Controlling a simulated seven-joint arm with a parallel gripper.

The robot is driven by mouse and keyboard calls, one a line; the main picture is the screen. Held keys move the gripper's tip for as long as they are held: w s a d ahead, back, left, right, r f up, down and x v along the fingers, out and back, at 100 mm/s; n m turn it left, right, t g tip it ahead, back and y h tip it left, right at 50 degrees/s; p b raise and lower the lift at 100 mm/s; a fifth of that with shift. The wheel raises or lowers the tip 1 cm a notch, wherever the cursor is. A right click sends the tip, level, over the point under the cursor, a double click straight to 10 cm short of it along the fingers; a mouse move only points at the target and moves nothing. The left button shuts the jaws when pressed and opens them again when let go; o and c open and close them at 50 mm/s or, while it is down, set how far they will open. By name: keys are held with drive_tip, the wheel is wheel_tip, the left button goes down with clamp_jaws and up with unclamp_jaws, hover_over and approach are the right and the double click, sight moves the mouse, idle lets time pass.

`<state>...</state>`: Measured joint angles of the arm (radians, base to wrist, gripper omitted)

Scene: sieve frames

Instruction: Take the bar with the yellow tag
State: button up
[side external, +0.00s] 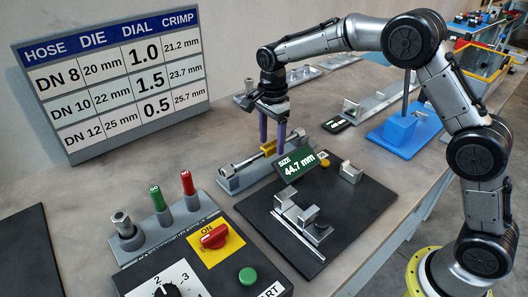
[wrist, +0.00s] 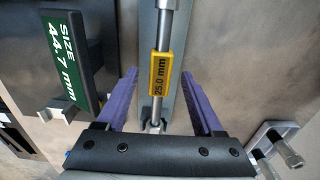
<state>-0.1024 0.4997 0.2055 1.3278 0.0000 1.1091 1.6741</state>
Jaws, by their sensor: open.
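The bar (side external: 242,162) with the yellow tag (side external: 268,148) lies in a grey cradle (side external: 229,182) near the middle of the bench. In the wrist view the bar (wrist: 168,22) runs down the picture, and its yellow tag (wrist: 161,74) reads 25.0 mm. My gripper (side external: 272,142) is above the bar with its purple fingers pointing down. In the wrist view my gripper (wrist: 158,75) is open, with one finger on each side of the tag and gaps between. Whether the fingertips reach down to the bar's height is unclear.
A green size display (side external: 296,163) reading 44.7 mm stands close right of the cradle, on a black plate (side external: 272,225). A control panel (side external: 200,255) with red and green knobs is in front. A blue stand (side external: 398,128) is at right. A chart board (side external: 112,75) stands behind.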

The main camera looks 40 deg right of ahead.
drive_tip(key=shift+f, duration=0.4)
clamp_jaws()
drive_tip(key=shift+r, duration=0.15)
idle(1.0)
